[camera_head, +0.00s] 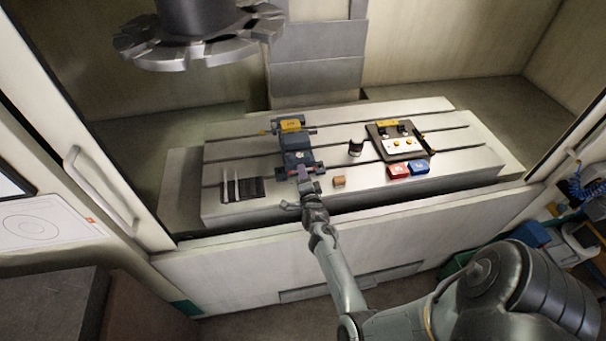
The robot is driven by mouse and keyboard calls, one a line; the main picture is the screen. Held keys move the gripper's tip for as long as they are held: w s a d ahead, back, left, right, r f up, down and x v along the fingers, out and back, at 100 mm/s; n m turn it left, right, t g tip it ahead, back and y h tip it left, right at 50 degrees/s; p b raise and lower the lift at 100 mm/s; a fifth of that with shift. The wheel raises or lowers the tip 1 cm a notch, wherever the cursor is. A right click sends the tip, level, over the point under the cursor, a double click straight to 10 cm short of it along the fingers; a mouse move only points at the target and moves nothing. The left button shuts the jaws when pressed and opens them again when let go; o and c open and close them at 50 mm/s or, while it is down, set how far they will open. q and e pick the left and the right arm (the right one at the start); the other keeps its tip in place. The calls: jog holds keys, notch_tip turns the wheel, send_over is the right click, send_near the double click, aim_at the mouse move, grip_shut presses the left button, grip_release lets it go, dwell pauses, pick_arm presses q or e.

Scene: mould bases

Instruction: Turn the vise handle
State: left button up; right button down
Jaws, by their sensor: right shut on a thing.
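The vise (297,146) is a blue-grey body with a yellow block (290,125) at its far end. It stands on the slotted machine table, left of the middle. Its handle is at the near end, mostly hidden by my right gripper (305,178). A small purple-grey part (303,173) shows at the fingertips. My right gripper is shut at the vise's near end, apparently on the handle; its arm comes in from the lower right. My left gripper is not in view.
On the table (240,207) are a black rack (243,188), a wooden block (339,182), a dark cylinder (355,148), red (398,171) and blue (419,167) boxes, and a fixture plate (384,150). A tool carousel (200,45) hangs above left. Door frames flank the opening.

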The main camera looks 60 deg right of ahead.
jog(key=shift+m, duration=1.6)
dwell(0.4)
jog(key=c, duration=1.1)
grip_release()
jog(key=shift+o, duration=0.2)
